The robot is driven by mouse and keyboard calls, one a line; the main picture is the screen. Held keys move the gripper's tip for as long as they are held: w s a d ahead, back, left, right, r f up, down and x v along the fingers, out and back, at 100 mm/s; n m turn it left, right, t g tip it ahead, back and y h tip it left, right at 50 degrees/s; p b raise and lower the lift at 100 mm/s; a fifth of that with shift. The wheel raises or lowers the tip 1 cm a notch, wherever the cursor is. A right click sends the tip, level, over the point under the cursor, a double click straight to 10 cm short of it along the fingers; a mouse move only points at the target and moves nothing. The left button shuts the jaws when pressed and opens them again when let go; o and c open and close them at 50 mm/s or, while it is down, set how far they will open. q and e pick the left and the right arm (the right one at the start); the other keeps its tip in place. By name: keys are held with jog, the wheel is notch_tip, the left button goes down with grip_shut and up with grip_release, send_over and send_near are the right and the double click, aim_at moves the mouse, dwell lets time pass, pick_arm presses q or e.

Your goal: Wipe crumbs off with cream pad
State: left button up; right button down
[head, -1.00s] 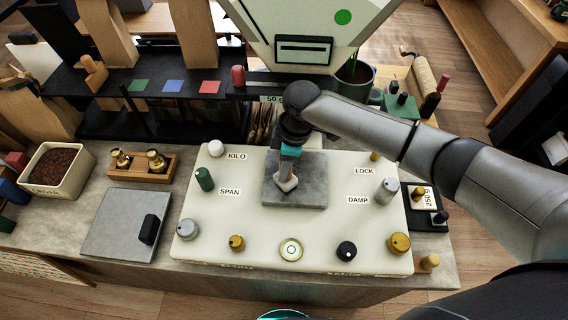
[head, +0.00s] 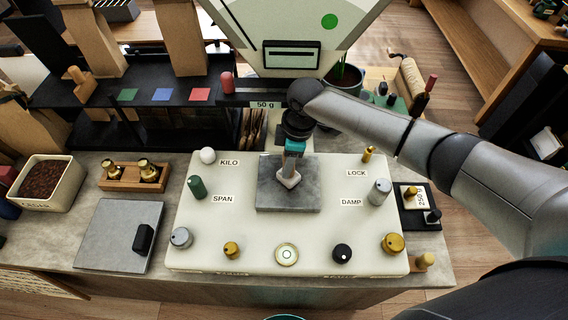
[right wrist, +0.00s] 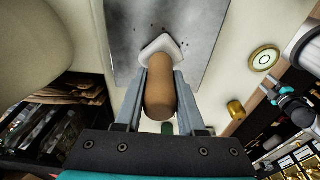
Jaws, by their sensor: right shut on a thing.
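The cream pad (right wrist: 160,46) has a brown handle (right wrist: 160,95). My right gripper (right wrist: 160,82) is shut on that handle, with one finger on each side. In the head view the right gripper (head: 291,160) points down over the grey square plate (head: 300,198) of the cream scale, and the pad (head: 288,180) is at the plate's middle. It looks to be on or just above the surface; I cannot tell which. A few dark specks, likely crumbs (right wrist: 185,41), show on the plate beside the pad in the wrist view. My left gripper is not in view.
Knobs stand around the plate: a green one (head: 196,187), a silver one (head: 379,191) and a brass one (head: 393,243) among them. A dark shelf (head: 100,88) and the tall display (head: 300,40) stand behind. A grey slab (head: 108,235) lies left.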

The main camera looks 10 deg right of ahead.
jog(key=shift+w+d+f+b, duration=0.1)
jog(key=shift+w+d, duration=0.2)
jog(key=shift+d, duration=0.2)
jog(key=shift+w+d+r+b, duration=0.1)
jog(key=shift+w+d, duration=0.15)
jog(key=shift+d, duration=0.3)
jog(key=shift+w+d+f+b, duration=0.1)
jog(key=shift+w+d, duration=0.2)
jog(key=shift+d, duration=0.2)
jog(key=shift+s+a+p, duration=0.45)
jog(key=shift+a+p, duration=0.15)
jog(key=shift+a, duration=0.15)
jog(key=shift+s+a+p, duration=0.4)
jog(key=shift+a+p, duration=0.2)
jog(key=shift+a, duration=0.1)
jog(key=shift+s+a+f, duration=0.15)
jog(key=shift+f, duration=0.05)
jog(key=shift+s+a, duration=0.55)
jog(key=shift+a, duration=0.3)
jog(key=shift+s+a, duration=0.4)
jog(key=shift+a, duration=0.3)
